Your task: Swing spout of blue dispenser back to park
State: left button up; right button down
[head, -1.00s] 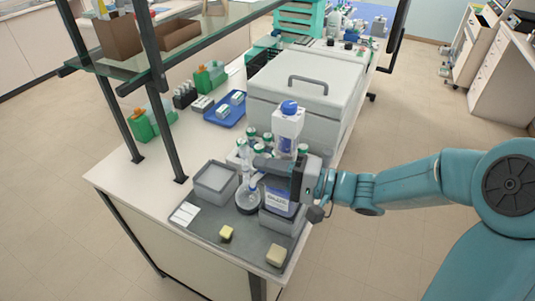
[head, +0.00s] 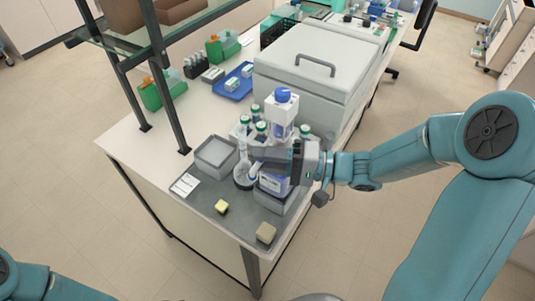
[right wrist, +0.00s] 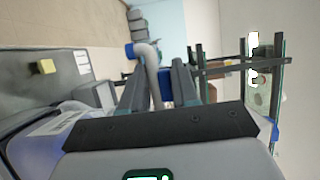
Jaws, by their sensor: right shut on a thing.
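The blue dispenser (head: 284,122) stands upright at the right side of the grey tray, with a blue cap on top and a white, blue-labelled lower body. My right gripper (head: 262,153) reaches across its front from the right. In the right wrist view, a pale curved spout with a blue end (right wrist: 151,62) lies between the two fingers of the right gripper (right wrist: 158,90), which is shut on it. In the head view the gripper hides most of the spout. My left arm enters at the lower left, its gripper out of view.
The grey tray (head: 240,222) holds a grey bin (head: 215,155), a white label card (head: 185,185), a yellow block (head: 221,207) and a beige block (head: 266,233). A round glass vessel (head: 242,180) and green-capped bottles (head: 261,131) stand close by. A large grey box (head: 315,75) is behind.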

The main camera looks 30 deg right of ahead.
jog(key=c, duration=0.9)
grip_release()
jog(key=shift+a, duration=0.1)
jog(key=b+v, duration=0.2)
jog(key=v, duration=1.4)
jog(key=shift+s+d, duration=0.1)
jog(key=shift+d, duration=0.1)
